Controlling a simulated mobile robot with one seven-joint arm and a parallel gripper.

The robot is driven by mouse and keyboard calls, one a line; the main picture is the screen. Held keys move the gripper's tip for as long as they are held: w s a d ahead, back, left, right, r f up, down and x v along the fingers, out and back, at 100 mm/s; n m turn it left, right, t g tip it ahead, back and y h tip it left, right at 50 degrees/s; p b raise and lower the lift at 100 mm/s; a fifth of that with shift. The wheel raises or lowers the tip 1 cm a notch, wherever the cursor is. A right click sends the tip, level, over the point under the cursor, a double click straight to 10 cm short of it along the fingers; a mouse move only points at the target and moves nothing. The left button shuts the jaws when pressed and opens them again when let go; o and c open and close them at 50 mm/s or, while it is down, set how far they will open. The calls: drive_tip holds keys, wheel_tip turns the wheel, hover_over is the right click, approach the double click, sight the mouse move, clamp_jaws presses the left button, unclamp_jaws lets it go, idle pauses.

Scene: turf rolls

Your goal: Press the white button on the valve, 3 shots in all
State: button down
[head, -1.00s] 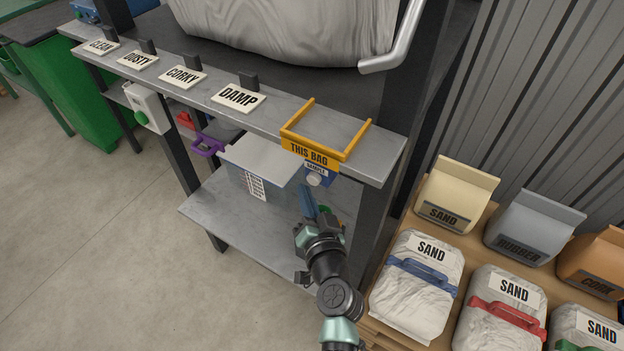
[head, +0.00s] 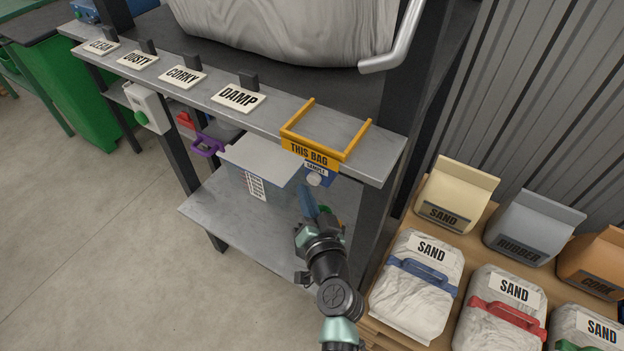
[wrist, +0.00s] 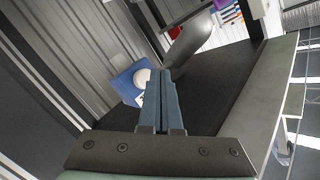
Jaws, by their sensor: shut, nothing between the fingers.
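The valve is a blue block labelled SAMPLE (head: 317,168) under the shelf's right end, below the yellow THIS BAG frame (head: 311,153). Its round white button (head: 314,180) faces out. In the wrist view the blue valve plate (wrist: 122,82) and the white button (wrist: 141,77) show just left of my fingertips. My gripper (head: 306,190) is shut and empty, its blue fingers pointing up just below and left of the button. In the wrist view my gripper (wrist: 160,74) partly overlaps the button's right edge; I cannot tell whether it touches.
A lidded grey-blue bin (head: 262,160) stands close left on the lower shelf (head: 225,215). The upper shelf carries CLEAN, DUSTY, CORKY and DAMP signs (head: 239,96). Sand bags (head: 415,285) lie on a pallet at right. The floor at left is clear.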

drive_tip(key=shift+w+d, duration=0.1)
drive_tip(key=shift+w, duration=0.05)
drive_tip(key=shift+w+d+b, duration=0.15)
drive_tip(key=shift+w+b, duration=0.05)
drive_tip(key=shift+b, duration=0.1)
drive_tip(key=shift+w+d+b, duration=0.35)
drive_tip(key=shift+w+d, duration=0.05)
drive_tip(key=shift+w, duration=0.05)
idle(1.3)
drive_tip(key=shift+s+a, duration=0.6)
drive_tip(key=shift+s, duration=0.2)
drive_tip(key=s+a, duration=0.1)
drive_tip(key=s, duration=0.1)
drive_tip(key=s+a+p, duration=0.1)
drive_tip(key=s+a, duration=0.1)
idle(0.3)
idle(0.5)
